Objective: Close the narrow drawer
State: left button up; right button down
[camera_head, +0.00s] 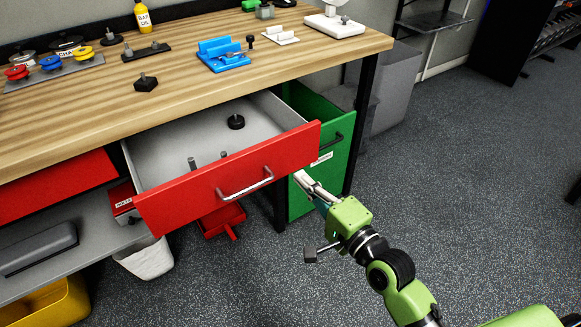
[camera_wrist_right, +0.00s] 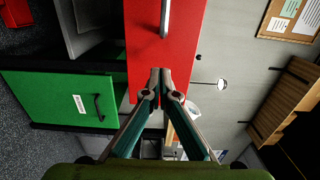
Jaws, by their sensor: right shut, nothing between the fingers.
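A wide red drawer (camera_head: 185,205) under the workbench is pulled out, with a silver handle (camera_head: 245,183) and a few small parts inside. To its right, a narrower green drawer (camera_head: 300,207) with a black handle and a white label also stands open. My right gripper (camera_head: 303,180) is shut and empty, by the red front's right end and before the green drawer. In the right wrist view, the fingertips (camera_wrist_right: 160,72) overlap the red front (camera_wrist_right: 140,40), and the green drawer (camera_wrist_right: 50,92) lies left. I cannot tell whether they touch the red front. My left gripper is not in view.
The wooden workbench top (camera_head: 180,85) above holds a blue fixture (camera_head: 222,55), a yellow bottle (camera_head: 142,17) and coloured knobs. A white bin (camera_head: 147,260) and yellow bin (camera_head: 60,305) stand below left. The speckled floor (camera_head: 470,180) to the right is clear.

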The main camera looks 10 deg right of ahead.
aim_at(283, 160)
jog(key=x, duration=0.4)
jog(key=shift+w, duration=0.15)
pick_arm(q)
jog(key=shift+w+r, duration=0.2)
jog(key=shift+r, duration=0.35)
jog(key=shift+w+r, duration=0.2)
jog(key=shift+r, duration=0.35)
pick_arm(e)
jog(key=shift+w+a, duration=0.25)
jog(key=shift+w, duration=0.3)
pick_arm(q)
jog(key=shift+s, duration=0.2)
